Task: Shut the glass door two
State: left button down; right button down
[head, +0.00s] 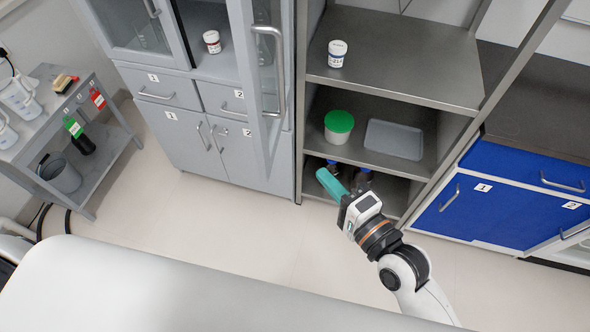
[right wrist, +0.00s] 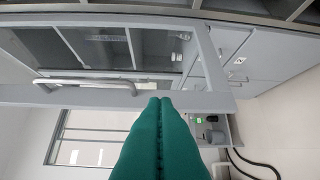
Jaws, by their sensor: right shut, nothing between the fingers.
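Glass door two (head: 248,75) stands swung open from the grey cabinet, with its frame and curved metal handle (head: 279,70) jutting towards me. My right gripper (head: 322,176) is shut and empty, its teal fingers pointing up and left, to the right of the door's lower end in the head view. In the right wrist view the shut teal fingers (right wrist: 161,104) overlap the door's grey frame (right wrist: 215,100), with the door handle (right wrist: 85,84) to their left. I cannot tell whether the fingers touch the frame. My left gripper is not in view.
A metal shelf unit (head: 405,50) stands right of the door, holding a white jar (head: 337,54), a green-lidded tub (head: 339,125) and a grey tray (head: 394,139). Blue cabinets (head: 480,210) stand further right. A cart (head: 95,175) stands left. The floor in front is clear.

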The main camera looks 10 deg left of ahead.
jog(key=s+r, duration=0.1)
jog(key=r, duration=0.1)
jog(key=p, duration=0.3)
send_near(262, 127)
jog(key=w, duration=0.4)
jog(key=a, duration=0.3)
jog(key=shift+w+a+f+y+p, duration=0.15)
jog(key=shift+a+f+y+p, duration=0.1)
jog(key=shift+f+y+p, duration=0.05)
jog(key=shift+a, duration=0.35)
jog(key=shift+f, duration=0.1)
